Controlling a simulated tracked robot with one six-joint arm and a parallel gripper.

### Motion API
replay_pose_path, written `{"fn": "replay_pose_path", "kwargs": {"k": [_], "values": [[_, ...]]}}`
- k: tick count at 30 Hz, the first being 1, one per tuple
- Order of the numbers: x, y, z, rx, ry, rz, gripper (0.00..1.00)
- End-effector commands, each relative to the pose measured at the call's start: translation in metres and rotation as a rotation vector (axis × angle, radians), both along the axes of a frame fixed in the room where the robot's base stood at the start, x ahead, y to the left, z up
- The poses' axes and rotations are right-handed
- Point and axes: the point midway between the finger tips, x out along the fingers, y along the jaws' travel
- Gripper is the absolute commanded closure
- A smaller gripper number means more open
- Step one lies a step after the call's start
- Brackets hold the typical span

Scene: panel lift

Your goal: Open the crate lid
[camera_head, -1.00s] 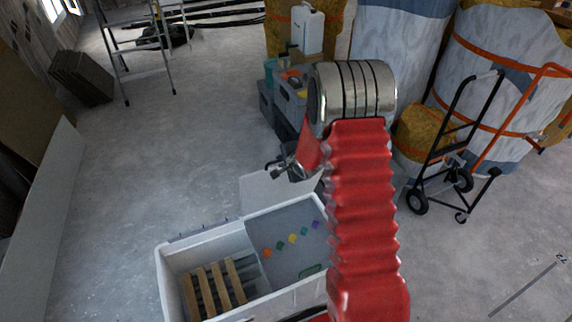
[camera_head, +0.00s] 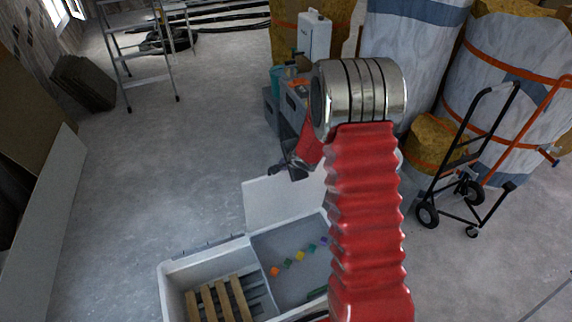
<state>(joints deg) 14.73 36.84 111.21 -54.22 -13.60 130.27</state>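The white crate (camera_head: 165,290) stands on the floor at the bottom of the view, and its right part runs behind my red arm. A white panel, seemingly the crate lid (camera_head: 270,203), rises behind the crate's right compartment, which is uncovered. My gripper (camera_head: 288,170) is small and dark at the lid's upper edge, partly hidden by my arm. I cannot tell whether it touches the lid or whether its fingers are apart. Several coloured cubes (camera_head: 287,264) lie in a row on the grey floor of the right compartment. Wooden slats (camera_head: 222,300) lie in the left compartment.
Grey toolboxes (camera_head: 272,112) stand beyond the gripper, with a black hand truck (camera_head: 470,150) and large wrapped rolls (camera_head: 500,70) at the right. A stepladder (camera_head: 145,55) stands at the back left. A pale board (camera_head: 45,215) leans at the left. The floor left of the crate is clear.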

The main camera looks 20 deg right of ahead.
Motion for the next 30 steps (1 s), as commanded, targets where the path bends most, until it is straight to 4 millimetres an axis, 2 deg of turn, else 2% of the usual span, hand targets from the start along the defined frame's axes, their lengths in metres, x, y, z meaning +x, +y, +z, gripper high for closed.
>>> {"fn": "replay_pose_path", "kwargs": {"k": [1,10,11,19,30], "values": [[-0.0062,0.0036,-0.0097,0.000,0.019,0.006,1.00],[-0.0061,0.0020,-0.0093,0.001,0.018,0.005,1.00],[-0.0061,0.0019,-0.0093,0.001,0.018,0.005,0.90],[-0.0062,0.0013,-0.0092,0.003,0.017,0.003,0.72],[-0.0084,0.0001,-0.0062,0.002,0.017,0.001,0.72]]}}
